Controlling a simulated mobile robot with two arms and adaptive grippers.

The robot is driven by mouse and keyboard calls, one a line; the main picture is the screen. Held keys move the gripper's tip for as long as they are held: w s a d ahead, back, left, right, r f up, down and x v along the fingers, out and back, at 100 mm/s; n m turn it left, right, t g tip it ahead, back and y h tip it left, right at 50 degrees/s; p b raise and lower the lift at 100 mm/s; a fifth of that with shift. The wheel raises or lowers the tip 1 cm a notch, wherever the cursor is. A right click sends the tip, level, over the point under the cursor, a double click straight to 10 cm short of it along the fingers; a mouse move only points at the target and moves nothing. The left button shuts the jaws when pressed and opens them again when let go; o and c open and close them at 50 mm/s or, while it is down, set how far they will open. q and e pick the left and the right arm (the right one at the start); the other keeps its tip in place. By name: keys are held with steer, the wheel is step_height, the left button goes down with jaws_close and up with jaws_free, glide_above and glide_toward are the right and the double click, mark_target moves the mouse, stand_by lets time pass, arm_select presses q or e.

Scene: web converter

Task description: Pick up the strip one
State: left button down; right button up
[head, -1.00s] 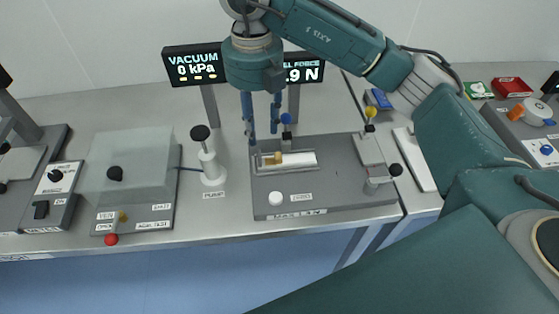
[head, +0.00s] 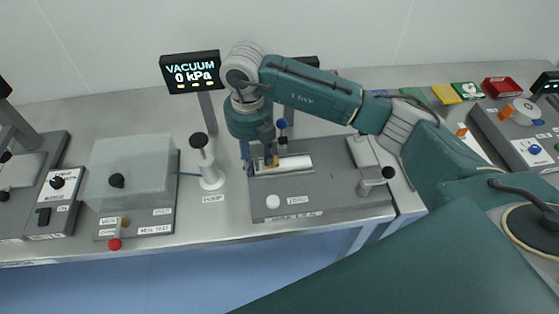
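A pale strip (head: 295,163) lies on a grey test plate (head: 340,201) in the head view, with a small tan block (head: 272,161) at its left end. I cannot read any label that names it strip one. My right gripper (head: 258,162) points down at the strip's left end. Its two blue fingers stand apart, close to the tan block, and partly cover that end. I cannot tell whether a finger touches the strip. My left gripper is out of view.
A pump (head: 206,163) and a clear-lidded box (head: 128,172) stand to the left. A vacuum display (head: 192,72) reads 0 kPa; my arm mostly covers the second display.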

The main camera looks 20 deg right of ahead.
steer(key=c, duration=0.8)
jaws_close()
steer(key=shift+w+r, duration=0.1)
